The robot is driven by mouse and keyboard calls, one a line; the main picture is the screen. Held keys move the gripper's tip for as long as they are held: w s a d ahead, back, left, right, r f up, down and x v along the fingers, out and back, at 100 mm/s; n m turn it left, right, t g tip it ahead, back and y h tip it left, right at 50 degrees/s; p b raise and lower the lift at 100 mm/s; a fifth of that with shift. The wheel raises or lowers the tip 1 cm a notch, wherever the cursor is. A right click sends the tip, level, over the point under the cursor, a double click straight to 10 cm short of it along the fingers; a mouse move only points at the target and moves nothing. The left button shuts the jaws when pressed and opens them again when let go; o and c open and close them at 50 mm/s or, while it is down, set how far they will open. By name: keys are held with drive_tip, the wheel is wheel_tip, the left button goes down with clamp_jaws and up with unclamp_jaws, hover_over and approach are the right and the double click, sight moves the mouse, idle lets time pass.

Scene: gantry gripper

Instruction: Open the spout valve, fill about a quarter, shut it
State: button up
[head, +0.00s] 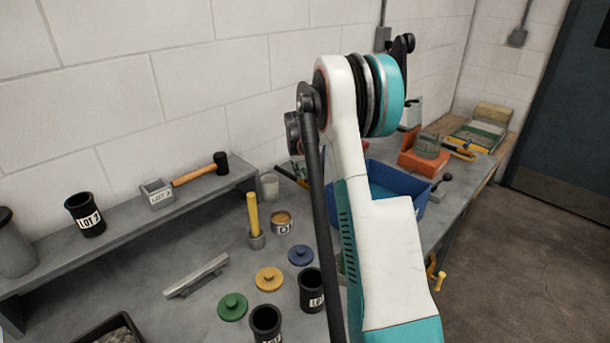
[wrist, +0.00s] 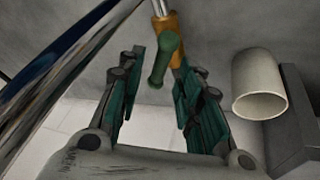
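In the wrist view, a valve with a brass-orange body (wrist: 166,27) and a dark green handle (wrist: 164,62) shows at the top centre. My gripper (wrist: 159,60) is open, with one finger on each side of the green handle. I cannot tell whether either finger touches it. A pale cup (wrist: 259,86) is to the right of the fingers in the wrist view. In the head view a pale cup (head: 269,187) stands by the shelf end; I cannot tell if it is the same one. My arm hides the gripper and valve there.
A shiny metal pipe (wrist: 62,70) runs close along the left of the wrist view. On the bench are a blue bin (head: 412,204), black pots (head: 311,290), coloured lids (head: 269,279) and a metal bar handle (head: 196,277). A raised shelf (head: 120,222) carries a mallet (head: 201,173).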

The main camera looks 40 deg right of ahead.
drive_tip(key=shift+x, duration=0.9)
clamp_jaws()
drive_tip(key=shift+m, duration=0.3)
drive_tip(key=m+g+h, duration=0.1)
drive_tip(key=m+g, duration=0.1)
drive_tip(key=m, duration=0.3)
drive_tip(key=shift+w+p, duration=0.1)
drive_tip(key=shift+p, duration=0.2)
drive_tip(key=m+g, duration=0.1)
drive_tip(key=m, duration=0.2)
drive_tip(key=m+g+p, duration=0.1)
drive_tip(key=m, duration=0.2)
drive_tip(key=shift+d+g, duration=0.15)
drive_tip(key=shift+g, duration=0.25)
drive_tip(key=shift+m, duration=0.3)
